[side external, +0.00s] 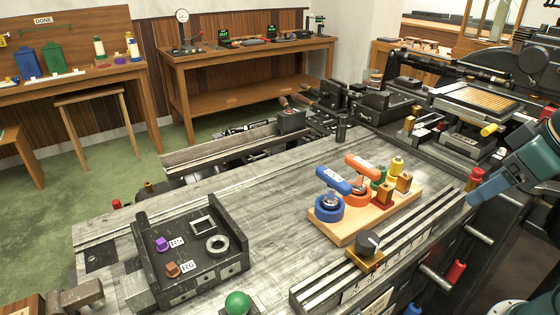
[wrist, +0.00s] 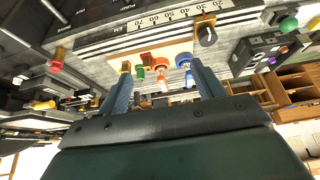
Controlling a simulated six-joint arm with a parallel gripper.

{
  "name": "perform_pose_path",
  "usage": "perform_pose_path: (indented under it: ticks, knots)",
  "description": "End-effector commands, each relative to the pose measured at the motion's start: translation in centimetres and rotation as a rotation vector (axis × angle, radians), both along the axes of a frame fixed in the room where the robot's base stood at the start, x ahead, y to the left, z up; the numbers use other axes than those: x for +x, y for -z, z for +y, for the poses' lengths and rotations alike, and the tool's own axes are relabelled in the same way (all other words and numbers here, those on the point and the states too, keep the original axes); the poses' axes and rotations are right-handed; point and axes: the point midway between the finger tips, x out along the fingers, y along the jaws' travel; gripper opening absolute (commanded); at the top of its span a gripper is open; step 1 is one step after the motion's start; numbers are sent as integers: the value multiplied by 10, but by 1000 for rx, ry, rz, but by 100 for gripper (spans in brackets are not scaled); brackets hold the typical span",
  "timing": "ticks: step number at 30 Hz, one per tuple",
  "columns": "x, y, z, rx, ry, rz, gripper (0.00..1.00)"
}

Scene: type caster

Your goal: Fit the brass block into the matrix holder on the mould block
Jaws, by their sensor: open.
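Two small brass-coloured blocks (side external: 404,182) stand at the right end of a wooden board (side external: 345,237); I cannot tell which is the task's block. My gripper (wrist: 162,85) shows in the wrist view with its two blue-grey fingers wide apart and nothing between them. In the side view my arm comes in from the right edge, apart from the board and to its right; the fingertips are hard to make out there. I cannot clearly pick out the matrix holder or the mould block; dark machine parts (side external: 465,145) stand at the back right.
The board also holds a blue-handled tool (side external: 331,205), an orange-handled tool (side external: 361,167), and green and yellow pieces (side external: 397,167). A black tray (side external: 190,285) stands front left, with a green ball (side external: 237,303) near it. A black knob (side external: 368,243) sits before the board. Bare metal lies between tray and board.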

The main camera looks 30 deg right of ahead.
Motion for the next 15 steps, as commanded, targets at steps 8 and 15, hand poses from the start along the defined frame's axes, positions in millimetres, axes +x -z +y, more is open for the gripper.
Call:
perform_pose_path:
  ticks: [8,15]
  knots:
    - [0,0,0,0,0,0,49]
    - [3,-2,-1,-2,1,7,49]
